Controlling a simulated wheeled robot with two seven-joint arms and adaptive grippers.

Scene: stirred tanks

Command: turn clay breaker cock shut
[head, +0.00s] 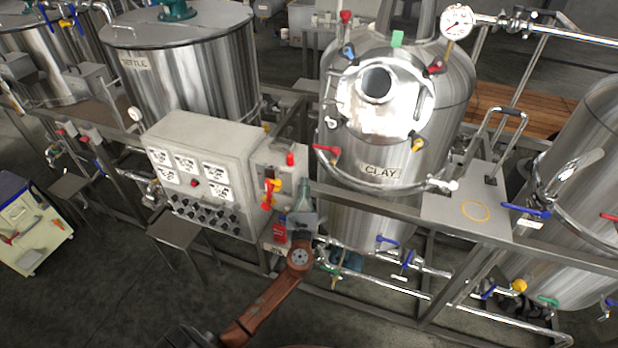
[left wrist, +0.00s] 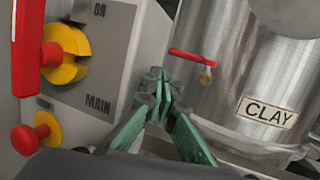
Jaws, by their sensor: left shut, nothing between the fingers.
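The steel tank labelled CLAY (head: 345,215) stands right of centre in the head view and fills the right of the left wrist view (left wrist: 225,110). A red-handled cock (head: 327,150) is on its left side; its handle lies nearly level in the left wrist view (left wrist: 190,57). Other small coloured handles sit around the lid, including a yellow one (head: 417,145) and a blue one (head: 348,51). I cannot tell which is the breaker cock. My left gripper (head: 304,184) is shut and empty, below and left of the red cock, apart from it. My right gripper is out of view.
A grey control box (head: 205,150) stands left of the gripper. Its MAIN switch with a red handle (left wrist: 27,50) and a red knob (left wrist: 24,139) jut out close by. A frame rail (head: 400,208) runs before the tank; blue-handled valves (head: 387,239) sit below.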

